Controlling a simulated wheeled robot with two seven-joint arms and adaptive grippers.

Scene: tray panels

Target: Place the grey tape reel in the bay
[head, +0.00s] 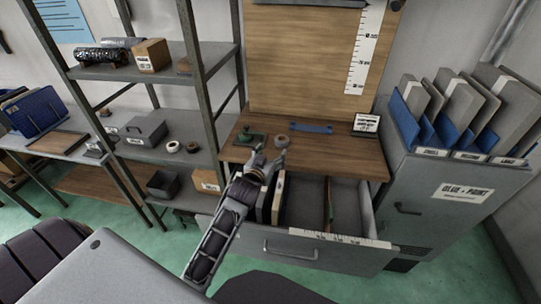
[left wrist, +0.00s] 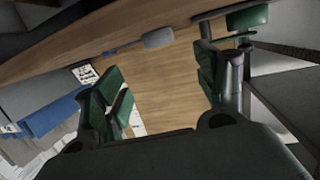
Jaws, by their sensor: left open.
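The grey tape reel (head: 281,141) rests on the wooden worktop above the open drawer. A grey rounded object in the left wrist view (left wrist: 158,38), beyond the fingers, looks like the same reel. My left gripper (head: 264,158) is open, just in front of and slightly left of the reel, over the drawer's back edge. Its green-padded fingers (left wrist: 165,85) stand wide apart with nothing between them. The open drawer (head: 318,247) has divided bays; dark and cream upright pieces fill its left part. I cannot tell which bay is meant. My right gripper is not in view.
A green tool (head: 250,138), a blue strip (head: 311,127) and a white card (head: 366,123) sit on the worktop. A grey cabinet (head: 446,207) with files stands right. The drawer's right part looks mostly empty.

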